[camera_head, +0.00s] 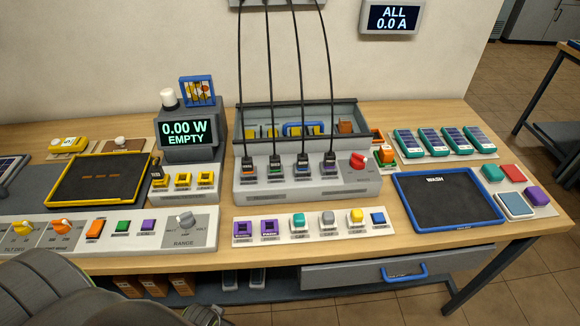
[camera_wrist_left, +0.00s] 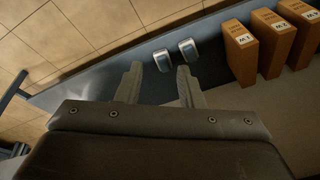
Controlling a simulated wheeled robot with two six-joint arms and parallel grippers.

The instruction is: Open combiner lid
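The combiner (camera_head: 300,183) is a grey box on the bench, with several black cables plugged into its top and a red knob at its right end. Behind it is a grey compartment (camera_head: 352,114) with a dark rear bar and a blue handle (camera_head: 305,129); yellow and orange parts show inside. I cannot tell whether a clear lid covers it. In the left wrist view my left gripper (camera_wrist_left: 158,70) has its fingers apart with nothing between them, below bench level by the lower shelf. Only part of my left arm shows in the head view. My right gripper is not in view.
A meter (camera_head: 185,134) reading 0.00 W EMPTY stands left of the combiner. A blue-rimmed WASH tray (camera_head: 448,205) lies right. A row of coloured blocks sits in front. Below are a drawer (camera_head: 345,272) and orange boxes (camera_wrist_left: 238,55) on the shelf.

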